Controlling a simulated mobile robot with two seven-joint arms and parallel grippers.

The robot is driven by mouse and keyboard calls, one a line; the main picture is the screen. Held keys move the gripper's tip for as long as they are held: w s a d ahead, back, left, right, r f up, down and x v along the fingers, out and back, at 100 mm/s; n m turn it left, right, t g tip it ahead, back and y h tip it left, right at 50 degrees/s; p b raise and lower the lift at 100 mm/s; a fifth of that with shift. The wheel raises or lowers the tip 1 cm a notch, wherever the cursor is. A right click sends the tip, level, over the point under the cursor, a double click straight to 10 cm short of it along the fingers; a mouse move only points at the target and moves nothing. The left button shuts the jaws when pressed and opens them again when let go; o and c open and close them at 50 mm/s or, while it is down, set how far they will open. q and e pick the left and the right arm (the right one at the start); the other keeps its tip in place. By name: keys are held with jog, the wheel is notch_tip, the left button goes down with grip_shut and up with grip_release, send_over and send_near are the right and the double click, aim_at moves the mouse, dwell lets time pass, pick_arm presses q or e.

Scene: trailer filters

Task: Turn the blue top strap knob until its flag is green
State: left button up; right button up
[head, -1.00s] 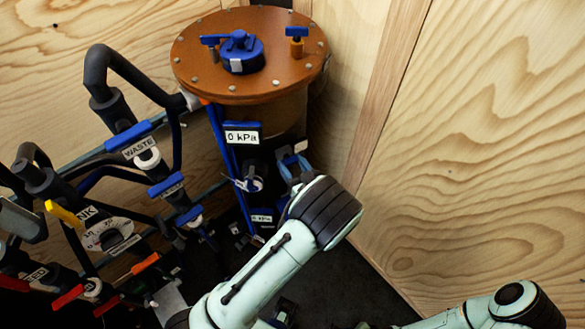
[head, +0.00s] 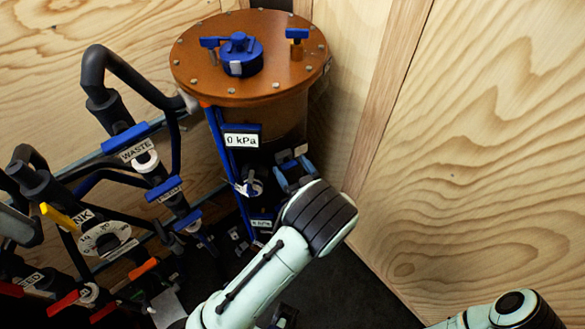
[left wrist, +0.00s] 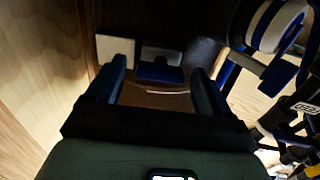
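My left gripper (head: 293,171) is in front of the dark body below the copper-brown drum (head: 250,92). Its two blue fingers are apart, with nothing held between them. In the left wrist view, a small blue knob (left wrist: 160,73) lies beyond the gap between the fingertips (left wrist: 158,78), apart from both. A pale grey-white plate (left wrist: 115,50) sits left of the knob; I see no green there. In the head view the knob is small and dark beside pale patches (head: 301,150), too small to read. My right gripper is not in view; only my right arm shows.
A gauge reading 0 kPa (head: 241,140) is above and left of the gripper. Black pipes (head: 98,75) with blue, yellow, orange and red handles crowd the left. A plywood wall (head: 470,150) stands at right. Dark floor (head: 340,285) is clear below.

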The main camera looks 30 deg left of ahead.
pick_arm(q)
jog(key=b+v, duration=0.1)
jog(key=v, duration=1.2)
jog(key=shift+d, duration=0.25)
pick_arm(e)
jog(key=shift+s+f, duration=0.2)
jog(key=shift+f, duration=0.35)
